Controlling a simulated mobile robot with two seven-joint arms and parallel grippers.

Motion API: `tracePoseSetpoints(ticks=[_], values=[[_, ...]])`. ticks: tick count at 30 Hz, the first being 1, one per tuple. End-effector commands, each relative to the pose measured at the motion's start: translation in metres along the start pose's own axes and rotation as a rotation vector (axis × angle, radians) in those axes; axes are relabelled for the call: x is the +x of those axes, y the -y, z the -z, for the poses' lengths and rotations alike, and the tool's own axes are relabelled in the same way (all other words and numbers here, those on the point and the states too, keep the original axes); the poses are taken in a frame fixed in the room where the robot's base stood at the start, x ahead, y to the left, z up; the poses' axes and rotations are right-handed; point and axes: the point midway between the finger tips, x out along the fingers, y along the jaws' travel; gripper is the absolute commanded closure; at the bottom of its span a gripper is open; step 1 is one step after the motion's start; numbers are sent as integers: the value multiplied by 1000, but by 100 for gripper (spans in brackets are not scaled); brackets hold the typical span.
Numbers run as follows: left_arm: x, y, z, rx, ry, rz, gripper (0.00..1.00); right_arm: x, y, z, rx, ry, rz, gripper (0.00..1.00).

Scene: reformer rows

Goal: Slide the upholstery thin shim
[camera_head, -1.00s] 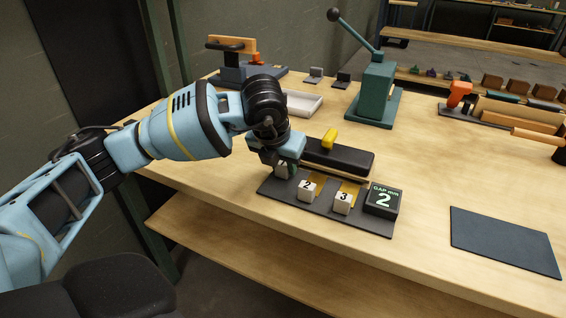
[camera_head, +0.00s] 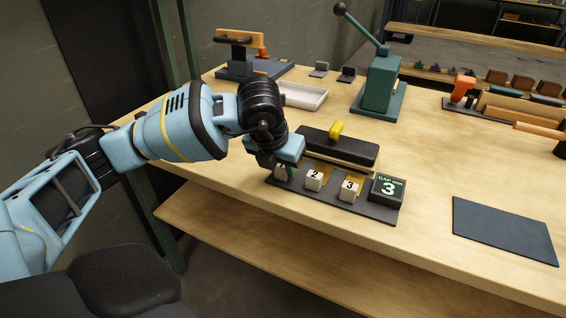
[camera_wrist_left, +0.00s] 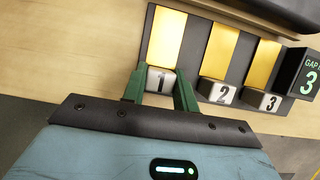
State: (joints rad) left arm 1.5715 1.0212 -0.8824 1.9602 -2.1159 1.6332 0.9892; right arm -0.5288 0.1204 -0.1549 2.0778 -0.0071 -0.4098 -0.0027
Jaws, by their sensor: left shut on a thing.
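A dark base plate (camera_head: 375,211) carries gold shim strips, each with a white numbered block at its front end. Block 1 (camera_wrist_left: 161,82) is between the green fingers of my left gripper (camera_wrist_left: 160,88), which is shut on it; its gold strip (camera_wrist_left: 166,35) runs back over the plate. In the head view my left gripper (camera_head: 282,168) largely hides that block. Block 2 (camera_head: 314,181) and block 3 (camera_head: 348,190) stand to its right, apart from the fingers. A long black bar (camera_head: 310,142) with a yellow knob (camera_head: 337,129) lies behind. My right gripper is not in view.
A black display (camera_head: 388,190) at the plate's right end reads "GAP mm 3". A green lever press (camera_head: 380,85) and a white tray (camera_head: 302,95) stand behind. A dark mat (camera_head: 505,230) lies at the right. Bare wood separates plate and mat.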

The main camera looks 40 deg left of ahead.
Motion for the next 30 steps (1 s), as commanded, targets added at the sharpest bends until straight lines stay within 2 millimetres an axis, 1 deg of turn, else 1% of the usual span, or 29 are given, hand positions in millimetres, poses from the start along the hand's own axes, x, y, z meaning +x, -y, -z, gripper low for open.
tracePoseSetpoints(ticks=[2,3,7,8,17,20,27,30], values=[[1,0,2,3,-9,-1,100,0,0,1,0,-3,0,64],[1,0,2,4,-9,-1,67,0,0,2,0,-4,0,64],[1,0,2,3,-8,-1,50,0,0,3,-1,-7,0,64],[1,0,2,3,-7,-1,49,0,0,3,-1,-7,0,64],[-2,0,1,2,-4,0,49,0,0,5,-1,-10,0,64],[-11,0,0,3,-2,0,49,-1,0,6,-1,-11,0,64],[-49,0,0,2,-2,1,49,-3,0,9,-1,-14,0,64],[-62,0,0,2,-3,0,49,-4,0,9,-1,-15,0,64]])
